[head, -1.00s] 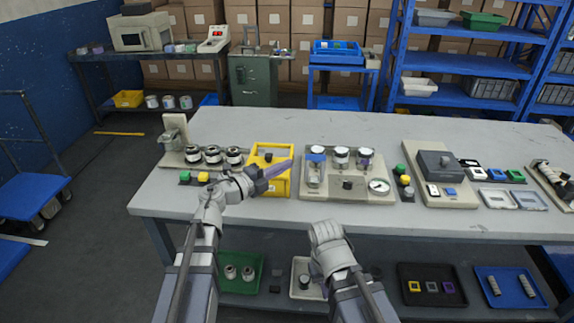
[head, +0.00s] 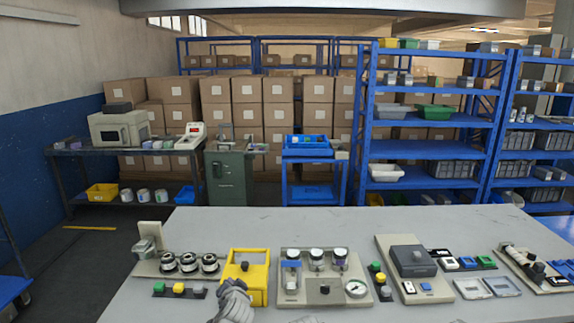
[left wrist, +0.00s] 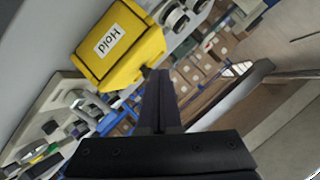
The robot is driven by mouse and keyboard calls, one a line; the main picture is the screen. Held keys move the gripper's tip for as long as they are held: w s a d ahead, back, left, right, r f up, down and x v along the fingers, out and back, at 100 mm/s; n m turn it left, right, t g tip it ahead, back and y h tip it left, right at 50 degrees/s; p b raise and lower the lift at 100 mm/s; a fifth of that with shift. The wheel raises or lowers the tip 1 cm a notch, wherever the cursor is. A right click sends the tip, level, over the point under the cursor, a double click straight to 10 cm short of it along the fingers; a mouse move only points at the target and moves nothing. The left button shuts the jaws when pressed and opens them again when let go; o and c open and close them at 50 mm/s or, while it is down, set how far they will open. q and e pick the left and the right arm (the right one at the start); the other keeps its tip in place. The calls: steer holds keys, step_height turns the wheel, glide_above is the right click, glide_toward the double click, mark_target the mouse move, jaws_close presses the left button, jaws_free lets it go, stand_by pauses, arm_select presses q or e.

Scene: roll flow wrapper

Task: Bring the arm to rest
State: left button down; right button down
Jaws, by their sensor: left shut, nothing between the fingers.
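My left arm shows at the bottom of the head view, its grey wrist just in front of the yellow box; its fingertips cannot be made out there. In the left wrist view my left gripper (left wrist: 158,78) is shut, its dark fingers together and empty. The yellow box (head: 261,297) with a black knob stands on the grey table (head: 350,225). It also shows in the left wrist view (left wrist: 135,62), with a "Hold" label, beyond the fingertips; I cannot tell the gap. My right gripper is out of view.
A stand with several rolls (head: 148,268) is left of the yellow box. A panel with jars and a gauge (head: 325,291) is right of it, then a dark-lidded unit (head: 412,262). The table's far strip is clear. Blue shelves (head: 425,149) stand behind.

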arm_select(q)
steer(key=s+d+f+g+p, duration=0.1)
steer(key=s+d+f+g, duration=0.1)
steer(key=s, duration=0.6)
steer(key=s+d+f+n+g+h+p, duration=0.1)
steer(key=s+d+f+g, duration=0.2)
steer(key=s+g, duration=0.3)
steer(key=s+d+f+n+g+h+p, duration=0.1)
steer(key=s+d+g, duration=0.3)
steer(key=s, duration=0.6)
steer(key=shift+d+f+g+p, duration=0.4)
steer(key=shift+d+f, duration=0.05)
steer(key=shift+f, duration=0.45)
